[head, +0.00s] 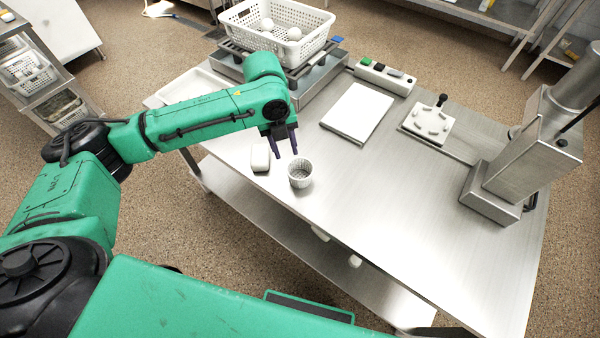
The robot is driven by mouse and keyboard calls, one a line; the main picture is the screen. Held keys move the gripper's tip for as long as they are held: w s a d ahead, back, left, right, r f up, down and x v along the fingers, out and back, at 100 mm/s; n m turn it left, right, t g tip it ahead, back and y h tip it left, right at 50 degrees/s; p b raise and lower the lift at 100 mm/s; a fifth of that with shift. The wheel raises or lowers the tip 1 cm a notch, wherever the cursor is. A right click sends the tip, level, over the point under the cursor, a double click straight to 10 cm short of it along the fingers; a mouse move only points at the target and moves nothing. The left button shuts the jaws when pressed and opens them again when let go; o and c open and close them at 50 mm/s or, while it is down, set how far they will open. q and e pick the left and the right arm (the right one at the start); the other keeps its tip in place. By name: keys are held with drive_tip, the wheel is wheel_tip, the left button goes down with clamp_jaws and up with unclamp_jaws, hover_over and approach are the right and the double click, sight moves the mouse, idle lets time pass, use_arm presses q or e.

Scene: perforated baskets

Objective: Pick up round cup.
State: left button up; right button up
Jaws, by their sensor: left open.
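The round cup (300,174) is a small light-grey, ribbed cup standing upright on the steel table, near its front left edge. My left gripper (284,152) is above and just left of the cup, with its two dark fingers pointing down and apart. Nothing shows between the fingers. The fingertips appear clear of the cup, though the exact height gap cannot be told. My right gripper is not in view.
A small white object (260,157) lies left of the cup. A white perforated basket (262,38) with white balls stands on a scale at the back. A white board (357,112), a control box (385,78) and a steel press (520,150) stand farther off. The table's front right is clear.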

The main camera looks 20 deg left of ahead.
sight(289, 175)
use_arm(q)
drive_tip(key=f, duration=0.4)
drive_tip(key=f+p, duration=0.1)
drive_tip(key=f, duration=0.4)
drive_tip(key=f+p, duration=0.1)
drive_tip(key=f, duration=0.3)
drive_tip(key=shift+w+f, duration=0.2)
drive_tip(key=shift+w, duration=0.1)
drive_tip(key=shift+w+f, duration=0.1)
drive_tip(key=shift+f, duration=0.1)
clamp_jaws()
